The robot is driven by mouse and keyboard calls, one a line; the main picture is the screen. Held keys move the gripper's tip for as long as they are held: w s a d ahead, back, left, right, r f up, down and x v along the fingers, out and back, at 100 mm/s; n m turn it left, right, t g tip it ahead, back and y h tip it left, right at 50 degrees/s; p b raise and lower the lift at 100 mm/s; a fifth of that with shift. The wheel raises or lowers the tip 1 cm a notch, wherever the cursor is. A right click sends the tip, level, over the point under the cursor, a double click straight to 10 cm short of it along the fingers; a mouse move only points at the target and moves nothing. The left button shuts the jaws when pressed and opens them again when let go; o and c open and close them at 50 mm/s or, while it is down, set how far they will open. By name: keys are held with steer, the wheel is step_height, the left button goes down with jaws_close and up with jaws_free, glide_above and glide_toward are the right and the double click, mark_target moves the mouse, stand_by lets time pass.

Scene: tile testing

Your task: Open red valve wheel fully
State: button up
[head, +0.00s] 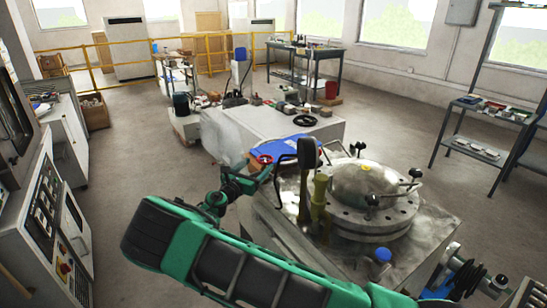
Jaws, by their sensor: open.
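A small red round part (264,159), which looks like the red valve wheel, shows at the far left edge of the metal machine. It is small here, and its spokes and turn position cannot be told. My green and black arm reaches across the front and bends back toward it. My gripper (268,176) is open, just in front of and below the red part. Whether its fingers touch the wheel cannot be told at this size.
The machine carries a round bolted metal lid (368,182) with handles. Upright levers (306,185) stand right of my gripper. A blue item (298,150) lies behind. A control cabinet (45,215) stands at left. Open floor (135,165) lies between cabinet and machine.

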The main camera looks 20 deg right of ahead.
mark_target(268, 155)
steer(key=x, duration=1)
steer(key=shift+d, duration=0.1)
steer(key=c, duration=1)
steer(key=shift+a, duration=0.35)
steer(key=shift+c, duration=0.2)
steer(key=shift+d, duration=0.2)
